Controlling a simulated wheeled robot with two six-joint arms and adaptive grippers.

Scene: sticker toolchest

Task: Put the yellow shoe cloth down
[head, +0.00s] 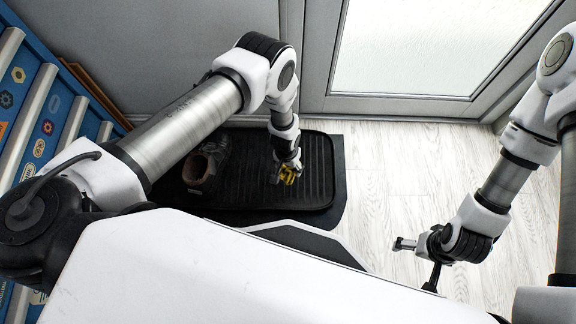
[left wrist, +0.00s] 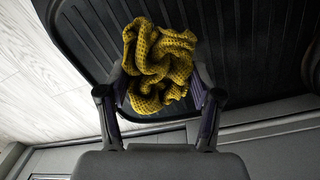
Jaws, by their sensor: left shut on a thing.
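The yellow shoe cloth (left wrist: 160,68) is a crumpled, waffle-textured bundle between the fingers of my left gripper (left wrist: 160,100) in the left wrist view. The gripper is shut on it. In the head view the cloth (head: 288,174) shows small and yellow under my left gripper (head: 284,172), over the black ridged boot tray (head: 310,192). I cannot tell whether the cloth touches the tray. My right gripper (head: 418,248) is at the right, above the pale wood floor, with its fingers apart and nothing between them.
A brown shoe (head: 199,168) stands on the tray left of the cloth, partly behind my left arm. A blue tool chest (head: 40,120) with stickers is at the left. A glazed door (head: 420,45) is at the back. The wood floor (head: 385,165) right of the tray is clear.

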